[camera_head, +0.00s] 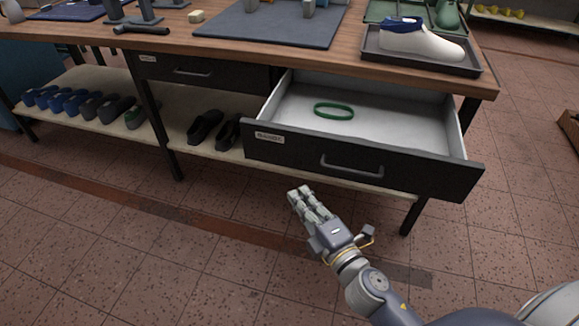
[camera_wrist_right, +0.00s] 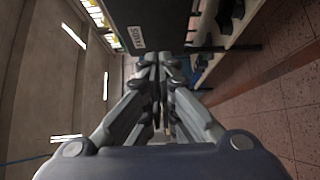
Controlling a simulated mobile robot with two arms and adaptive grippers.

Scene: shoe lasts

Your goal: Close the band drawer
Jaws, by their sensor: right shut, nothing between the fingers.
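The band drawer (camera_head: 365,160) hangs open under the right part of the workbench in the head view. It has a dark front with a label at its left, a bar handle (camera_head: 352,166) and a pale interior. A green band (camera_head: 333,110) lies inside on the drawer floor. My right gripper (camera_head: 300,194) is shut and empty, in front of and below the drawer front, left of the handle. In the right wrist view the shut fingers (camera_wrist_right: 158,62) point toward the dark labelled drawer front (camera_wrist_right: 150,25). They look apart from it. My left gripper is out of view.
The wooden workbench (camera_head: 370,68) carries a tray (camera_head: 425,50) with a white shoe last, and a dark mat (camera_head: 270,25). A second drawer (camera_head: 200,72) to the left is shut. Shoes line the lower shelf (camera_head: 90,130). The tiled floor in front is clear.

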